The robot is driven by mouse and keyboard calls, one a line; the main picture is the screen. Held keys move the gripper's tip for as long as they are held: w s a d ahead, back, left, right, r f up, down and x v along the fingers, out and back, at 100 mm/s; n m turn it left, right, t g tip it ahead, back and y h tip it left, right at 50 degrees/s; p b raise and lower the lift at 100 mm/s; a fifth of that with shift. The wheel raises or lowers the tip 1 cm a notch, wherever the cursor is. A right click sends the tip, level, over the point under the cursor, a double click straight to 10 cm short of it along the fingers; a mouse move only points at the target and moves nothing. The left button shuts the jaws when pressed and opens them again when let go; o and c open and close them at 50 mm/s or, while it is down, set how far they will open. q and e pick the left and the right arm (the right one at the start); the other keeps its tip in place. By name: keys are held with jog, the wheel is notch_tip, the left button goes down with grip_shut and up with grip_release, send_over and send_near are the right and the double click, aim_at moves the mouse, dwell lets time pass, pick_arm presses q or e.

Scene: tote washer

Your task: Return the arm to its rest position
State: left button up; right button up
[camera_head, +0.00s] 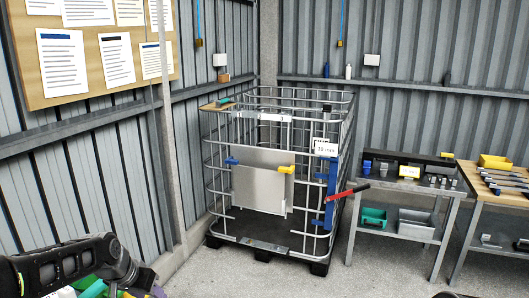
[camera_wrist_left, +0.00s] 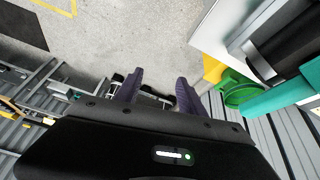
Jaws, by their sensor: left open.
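My left arm (camera_head: 70,265), black, reaches in from the lower left corner of the head view. My left gripper (camera_wrist_left: 160,88) shows in the left wrist view with two dark purple fingers spread apart. Nothing is between them; grey floor and part of a metal frame show beyond. In the head view I cannot clearly make out this gripper. My right gripper is in neither view.
A wire cage (camera_head: 222,180) with a grey panel stands in the corner. Metal tables (camera_head: 395,184) with tools and bins stand to its right. Green, teal and yellow parts (camera_wrist_left: 240,90) lie close right of the left gripper. The floor (camera_head: 300,283) before the cage is clear.

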pick_arm(q)
jog(key=s+d+f+n+h, duration=0.1)
jog(key=s+d+f, duration=0.2)
jog(key=d+f, duration=0.3)
jog(key=s+d+f+n, duration=0.1)
jog(key=s+d+f, duration=0.25)
jog(key=f, duration=0.55)
jog(key=s+d+f+n+h, duration=0.1)
jog(key=s+d+f, duration=0.2)
jog(key=d+f, duration=0.3)
jog(key=s+d+f+g, duration=0.1)
jog(key=s+d+f, duration=0.1)
jog(key=s+f, duration=0.2)
jog(key=s+d+f+g, duration=0.1)
jog(key=s+f, duration=0.3)
jog(key=s, duration=0.6)
jog(key=s+d+f+g+h, duration=0.1)
jog(key=s+d+f+g, duration=0.1)
jog(key=s, duration=0.6)
jog(key=shift+d+f, duration=0.8)
jog(key=shift+f, duration=0.1)
jog(key=shift+a, duration=0.1)
